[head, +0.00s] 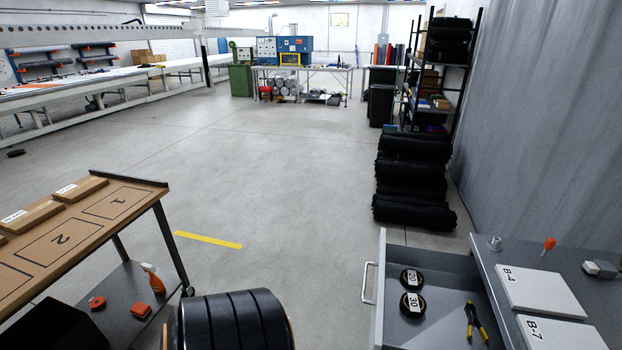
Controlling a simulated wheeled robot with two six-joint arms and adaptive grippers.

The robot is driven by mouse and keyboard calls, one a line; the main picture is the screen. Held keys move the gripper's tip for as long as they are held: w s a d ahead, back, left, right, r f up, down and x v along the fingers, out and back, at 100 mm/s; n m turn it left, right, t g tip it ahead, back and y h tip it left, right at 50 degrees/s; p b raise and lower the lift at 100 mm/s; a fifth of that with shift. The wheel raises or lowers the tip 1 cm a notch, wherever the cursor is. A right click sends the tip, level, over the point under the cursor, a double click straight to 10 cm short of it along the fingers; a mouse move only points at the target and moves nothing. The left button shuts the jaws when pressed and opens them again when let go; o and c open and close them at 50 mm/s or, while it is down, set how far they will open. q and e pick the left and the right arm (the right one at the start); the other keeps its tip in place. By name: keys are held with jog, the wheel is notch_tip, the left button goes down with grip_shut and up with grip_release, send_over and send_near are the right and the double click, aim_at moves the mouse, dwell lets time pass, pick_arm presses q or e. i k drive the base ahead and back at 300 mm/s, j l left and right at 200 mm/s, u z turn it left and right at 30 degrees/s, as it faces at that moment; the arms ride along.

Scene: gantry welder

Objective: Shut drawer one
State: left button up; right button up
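A grey drawer (378,316) stands pulled open at the bottom right, sticking out to the left from under a dark grey cabinet top (492,262). Its pale bar handle (366,284) is on the left-facing front panel. Inside lie two round black items, one labelled 20 (411,277) and one labelled 30 (412,304), and yellow-and-black pliers (476,322). No drawer number is readable. The drawer's near end is cut off by the picture edge. Neither of my grippers is in view.
Boxes marked B-4 (540,291) and B-7 (560,334) lie on the cabinet top. A dark ribbed rounded object (235,320) stands left of the drawer. A wooden-topped cart (85,240) is at left. Black rolls (412,180) are stacked beyond the drawer. The middle floor is clear.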

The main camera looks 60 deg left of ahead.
aim_at(451, 280)
jog(key=k+u, duration=0.15)
jog(key=u, duration=0.25)
jog(key=k+j+u, duration=0.1)
jog(key=u, duration=0.3)
jog(key=k+j+u, duration=0.1)
jog(key=u, duration=0.25)
jog(key=j, duration=0.1)
